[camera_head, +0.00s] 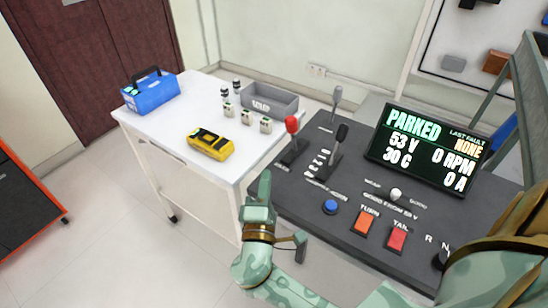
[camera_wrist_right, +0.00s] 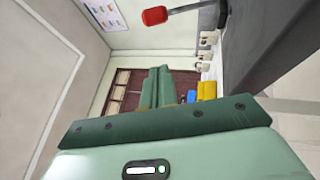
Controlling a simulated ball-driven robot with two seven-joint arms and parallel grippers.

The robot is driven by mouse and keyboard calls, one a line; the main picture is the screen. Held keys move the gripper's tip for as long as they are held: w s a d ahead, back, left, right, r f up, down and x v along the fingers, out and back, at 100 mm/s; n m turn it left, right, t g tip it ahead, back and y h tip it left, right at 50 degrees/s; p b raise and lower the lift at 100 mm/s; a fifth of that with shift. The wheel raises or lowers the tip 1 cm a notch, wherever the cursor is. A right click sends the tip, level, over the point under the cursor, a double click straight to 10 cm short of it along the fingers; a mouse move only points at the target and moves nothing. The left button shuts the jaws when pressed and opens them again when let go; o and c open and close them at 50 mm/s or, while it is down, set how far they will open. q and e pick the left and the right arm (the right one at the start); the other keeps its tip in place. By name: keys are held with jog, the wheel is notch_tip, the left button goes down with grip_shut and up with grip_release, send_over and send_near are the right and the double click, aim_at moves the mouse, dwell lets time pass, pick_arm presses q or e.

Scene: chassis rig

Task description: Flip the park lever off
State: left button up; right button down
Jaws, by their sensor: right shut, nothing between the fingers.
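A lever with a red knob (camera_head: 291,125) stands on the dark console (camera_head: 290,205), at its left side; the knob also shows at the top of the right wrist view (camera_wrist_right: 155,16). A black-knobbed lever (camera_head: 341,132) and a grey-knobbed lever (camera_head: 336,92) stand near it. I cannot read which is the park lever. The display (camera_head: 428,148) reads PARKED. My right gripper (camera_head: 265,182) is shut and empty, at the console's near left edge, below and left of the red knob and apart from it. Its fingers (camera_wrist_right: 158,88) also show in the wrist view. My left gripper is not in view.
A blue button (camera_head: 330,207), an orange button (camera_head: 364,223), a red button (camera_head: 397,239) and a small white-knobbed switch (camera_head: 396,194) lie on the console. A white table (camera_head: 165,130) to the left holds a yellow meter (camera_head: 210,145), a grey bin (camera_head: 270,100) and a blue toolbox (camera_head: 150,93).

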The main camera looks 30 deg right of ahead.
aim_at(294, 135)
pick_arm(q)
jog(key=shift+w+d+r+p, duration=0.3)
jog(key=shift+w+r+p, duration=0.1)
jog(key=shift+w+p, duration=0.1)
pick_arm(e)
jog(key=s+d+x, duration=0.1)
jog(key=d+x, duration=0.1)
jog(key=x, duration=1)
jog(key=shift+s+r, duration=0.15)
jog(key=shift+s, duration=0.3)
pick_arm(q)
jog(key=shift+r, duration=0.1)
